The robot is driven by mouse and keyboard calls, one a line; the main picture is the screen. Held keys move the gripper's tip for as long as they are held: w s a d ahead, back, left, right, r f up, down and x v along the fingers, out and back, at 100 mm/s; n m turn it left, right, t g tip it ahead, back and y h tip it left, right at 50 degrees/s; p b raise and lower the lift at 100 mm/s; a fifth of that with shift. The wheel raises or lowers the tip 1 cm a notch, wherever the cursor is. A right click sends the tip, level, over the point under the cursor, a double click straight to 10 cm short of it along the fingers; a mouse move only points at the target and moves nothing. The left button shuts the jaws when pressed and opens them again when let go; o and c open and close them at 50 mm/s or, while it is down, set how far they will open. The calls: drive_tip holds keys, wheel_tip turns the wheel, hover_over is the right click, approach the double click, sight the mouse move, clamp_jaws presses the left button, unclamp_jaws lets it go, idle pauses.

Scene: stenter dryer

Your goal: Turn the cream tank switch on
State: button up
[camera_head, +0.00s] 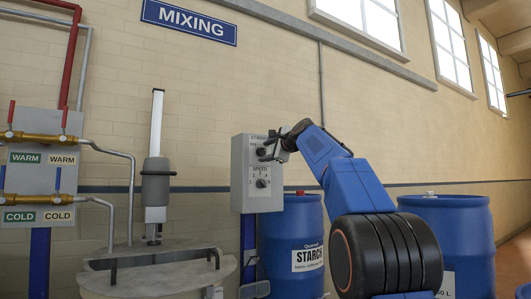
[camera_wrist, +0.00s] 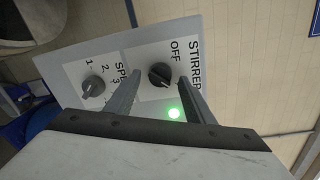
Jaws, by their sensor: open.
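A grey control box (camera_head: 239,185) is mounted in front of the wall. Its upper black knob (camera_wrist: 159,75) has a label reading STIRRER and OFF in the wrist view. Its pointer direction is hard to tell. The lower knob (camera_wrist: 93,87) is marked SPEED with numbers. My gripper (camera_head: 268,149) is at the upper part of the box. In the wrist view its two open fingers stand on either side of the upper knob; I cannot tell if they touch it. No words about a cream tank are readable on the box.
A round, pale-topped tank (camera_head: 212,265) with a stirrer shaft (camera_head: 156,185) stands left of the box. Blue drums, one labelled STARCH (camera_head: 290,225), stand below and right. WARM and COLD valves and pipes (camera_head: 40,137) are at far left. A MIXING sign (camera_head: 189,20) hangs above.

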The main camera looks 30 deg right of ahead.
drive_tip(key=s+r, duration=0.1)
drive_tip(key=s, duration=1.5)
drive_tip(key=shift+s+d+r, duration=0.2)
drive_tip(key=shift+d, duration=0.05)
drive_tip(key=s+a+f+n+g, duration=0.2)
drive_tip(key=s+a+f+n, duration=0.3)
drive_tip(key=f, duration=0.6)
drive_tip(key=s+a+f+n+g+y, duration=0.1)
drive_tip(key=s+a+f+n+g, duration=0.15)
drive_tip(key=a+f, duration=0.65)
drive_tip(key=s+a+f+n+g, duration=0.3)
drive_tip(key=s+a+f, duration=0.2)
drive_tip(key=f, duration=0.8)
drive_tip(key=s+a+f+n+g, duration=0.1)
drive_tip(key=s+f+n, duration=0.2)
drive_tip(key=s+f, duration=0.4)
drive_tip(key=s+a+f+n+g+h, duration=0.1)
drive_tip(key=s+f+n, duration=0.3)
drive_tip(key=s+f, duration=0.4)
drive_tip(key=s+a+f+n+g, duration=0.1)
drive_tip(key=s+f+n+g, duration=0.2)
drive_tip(key=s+f, duration=0.4)
wheel_tip(320, 180, down, 10)
drive_tip(key=shift+s+a+r+n+h, duration=0.3)
drive_tip(key=shift+s+a+n, duration=0.1)
drive_tip(key=shift+n, duration=0.15)
